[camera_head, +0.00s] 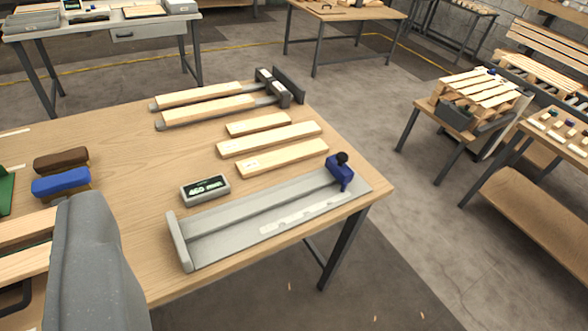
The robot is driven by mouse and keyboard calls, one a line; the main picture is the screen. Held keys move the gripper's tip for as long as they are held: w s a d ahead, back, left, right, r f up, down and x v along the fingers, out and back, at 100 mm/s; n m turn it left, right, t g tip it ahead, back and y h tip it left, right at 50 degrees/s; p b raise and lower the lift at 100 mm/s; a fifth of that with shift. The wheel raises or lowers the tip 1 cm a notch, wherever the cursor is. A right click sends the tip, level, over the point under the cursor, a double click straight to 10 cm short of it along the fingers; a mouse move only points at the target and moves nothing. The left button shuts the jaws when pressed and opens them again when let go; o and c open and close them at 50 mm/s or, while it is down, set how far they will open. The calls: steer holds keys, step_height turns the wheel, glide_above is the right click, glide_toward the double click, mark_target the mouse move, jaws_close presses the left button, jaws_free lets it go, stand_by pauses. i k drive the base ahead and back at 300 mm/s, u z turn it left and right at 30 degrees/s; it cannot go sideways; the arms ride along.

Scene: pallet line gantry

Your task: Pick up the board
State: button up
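Three loose pale boards lie side by side in the middle of the wooden workbench: a short board (258,124) at the back, a longer board (268,138) in the middle and another board (283,158) in front. Which one the task means, I cannot tell. Two more boards (200,95) (207,110) lie in grey bar clamps (272,87) behind them. Other boards (25,265) are partly hidden at the left edge. A grey part of my arm rises at the lower left; no gripper fingers show.
A grey measuring tray (215,240) with a blue stop (340,172) lies in front of the boards, beside a display reading 460 mm (205,189). Brown (62,160) and blue brushes (62,182) sit left.

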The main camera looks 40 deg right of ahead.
mark_target(251, 167)
steer(key=z, duration=2.55)
steer(key=i, duration=1.9)
steer(key=u, duration=2.25)
steer(key=i, duration=0.2)
steer(key=u, duration=0.35)
